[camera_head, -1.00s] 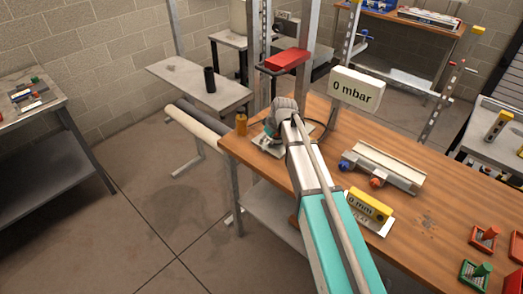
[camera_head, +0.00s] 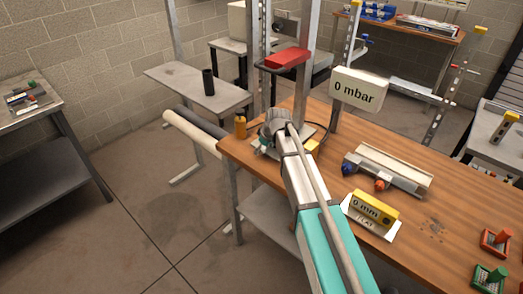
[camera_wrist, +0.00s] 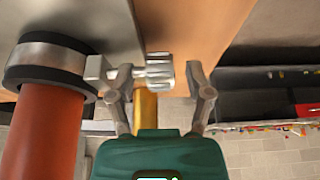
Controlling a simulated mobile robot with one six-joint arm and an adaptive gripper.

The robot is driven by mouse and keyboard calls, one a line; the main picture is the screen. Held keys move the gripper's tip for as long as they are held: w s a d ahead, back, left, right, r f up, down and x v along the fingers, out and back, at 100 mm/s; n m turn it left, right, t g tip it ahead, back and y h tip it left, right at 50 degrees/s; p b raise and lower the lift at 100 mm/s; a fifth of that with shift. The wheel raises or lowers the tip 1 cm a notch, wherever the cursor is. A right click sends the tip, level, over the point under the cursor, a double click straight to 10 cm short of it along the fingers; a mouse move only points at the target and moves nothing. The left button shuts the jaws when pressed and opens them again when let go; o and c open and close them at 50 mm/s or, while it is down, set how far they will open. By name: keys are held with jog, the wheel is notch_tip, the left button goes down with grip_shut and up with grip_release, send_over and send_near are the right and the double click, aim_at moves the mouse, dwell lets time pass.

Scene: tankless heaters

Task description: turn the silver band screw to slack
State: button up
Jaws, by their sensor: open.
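In the wrist view a silver band (camera_wrist: 48,56) with dark edges wraps a red-brown pipe (camera_wrist: 42,135) at the left. A silver band screw (camera_wrist: 158,70) sticks out from the band's lug to the right, with a ribbed head. My gripper (camera_wrist: 159,76) is open. Its left finger stands near the screw's shank and lug, and its right finger is to the right of the head. I cannot tell whether either finger touches the screw. In the head view my arm hides the band and screw, and my gripper (camera_head: 274,130) is at the bench's far left end.
The wooden bench (camera_head: 440,190) carries a "0 mbar" display (camera_head: 359,90), a yellow "0 mm" block (camera_head: 375,209), a pale rail fixture (camera_head: 392,168) and an orange cylinder (camera_head: 240,127). A red block (camera_head: 287,58) sits on a post behind. A yellow piece (camera_wrist: 146,110) lies beyond my fingers.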

grip_shut()
dwell(0.3)
jog(key=shift+w+a+r+g+h+p, duration=0.15)
jog(key=shift+a+g+h+p, duration=0.05)
jog(key=shift+g+h+p, duration=0.5)
jog(key=shift+g+h, duration=0.5)
jog(key=shift+h, duration=0.3)
